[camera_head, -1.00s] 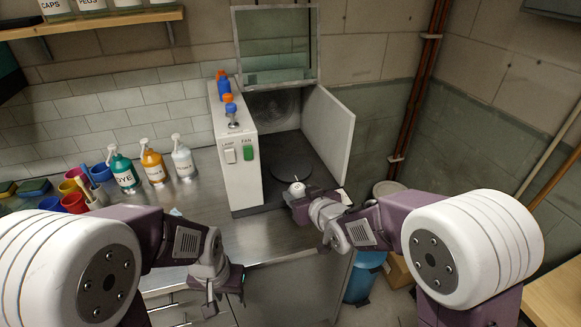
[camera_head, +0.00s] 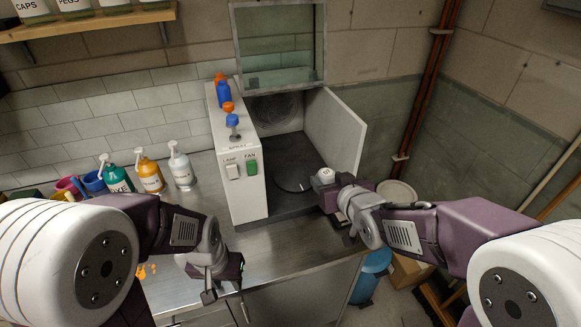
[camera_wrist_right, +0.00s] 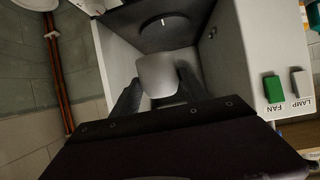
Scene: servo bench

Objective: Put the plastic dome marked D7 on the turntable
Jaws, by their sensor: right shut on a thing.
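A small white plastic dome (camera_head: 325,175) is held in my right gripper (camera_head: 330,184) at the right side of the open booth. No marking on it is legible. In the right wrist view the pale dome (camera_wrist_right: 157,74) sits between the two dark fingers of the right gripper (camera_wrist_right: 158,88). The turntable (camera_head: 292,176) is a dark round disc with a white line on the booth floor. It also shows in the right wrist view (camera_wrist_right: 165,32), beyond the dome and apart from it. My left gripper (camera_head: 225,282) is open and empty over the bench's front edge.
The booth (camera_head: 237,185) has a left wall with lamp and fan switches, an open side panel (camera_head: 337,130) at right and a raised glass panel (camera_head: 278,50). Pump bottles (camera_head: 150,176) stand at left. A blue bin (camera_head: 372,272) is below right. The booth floor looks clear.

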